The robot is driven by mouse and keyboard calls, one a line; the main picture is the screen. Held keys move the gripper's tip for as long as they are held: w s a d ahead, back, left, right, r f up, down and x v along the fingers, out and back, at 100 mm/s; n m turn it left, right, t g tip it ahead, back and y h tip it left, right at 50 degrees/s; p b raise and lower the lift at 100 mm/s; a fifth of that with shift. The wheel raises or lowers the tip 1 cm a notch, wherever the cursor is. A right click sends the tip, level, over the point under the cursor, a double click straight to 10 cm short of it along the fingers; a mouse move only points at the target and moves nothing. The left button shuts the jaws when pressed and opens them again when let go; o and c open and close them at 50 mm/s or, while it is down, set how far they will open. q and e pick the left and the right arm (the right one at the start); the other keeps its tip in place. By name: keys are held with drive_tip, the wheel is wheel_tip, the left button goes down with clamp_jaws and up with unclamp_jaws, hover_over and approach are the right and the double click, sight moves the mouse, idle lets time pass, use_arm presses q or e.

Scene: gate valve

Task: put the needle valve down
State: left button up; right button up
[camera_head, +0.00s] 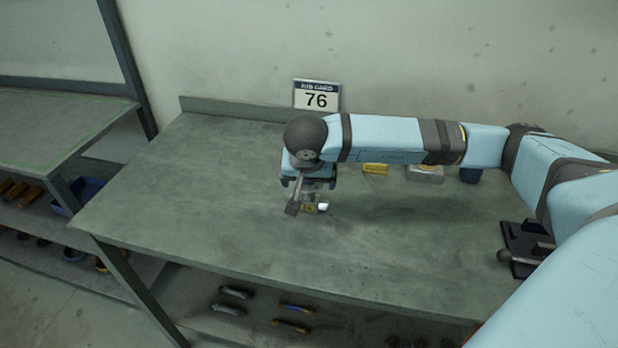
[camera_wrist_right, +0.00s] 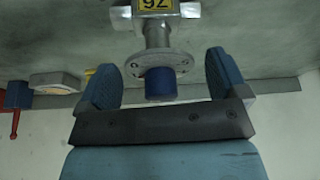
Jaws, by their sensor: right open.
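The needle valve (camera_head: 323,207) is on the workbench near its middle, partly hidden behind my right gripper (camera_head: 303,195) in the head view. In the right wrist view the valve (camera_wrist_right: 157,60) shows a silver body with side ends, a round flange, a blue knob and a yellow tag reading 76. My right gripper (camera_wrist_right: 160,65) is open there, with the blue knob between its two blue fingers and a visible gap on each side. The valve appears to rest on the bench surface. My left gripper is not in view.
A sign with 76 (camera_head: 316,97) stands at the bench's back edge. A yellow block (camera_head: 375,169), a pale block (camera_head: 425,174) and a dark blue object (camera_head: 470,175) lie behind my arm. A dark vise-like fixture (camera_head: 525,245) sits at right. The bench's left half (camera_head: 190,190) is clear.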

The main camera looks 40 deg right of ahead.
drive_tip(key=shift+r, duration=0.1)
drive_tip(key=shift+r+p, duration=0.2)
drive_tip(key=shift+p, duration=0.1)
drive_tip(key=v, duration=1.1)
drive_tip(key=shift+s+a+r, duration=0.15)
drive_tip(key=shift+a+r, duration=0.05)
drive_tip(key=shift+r, duration=0.1)
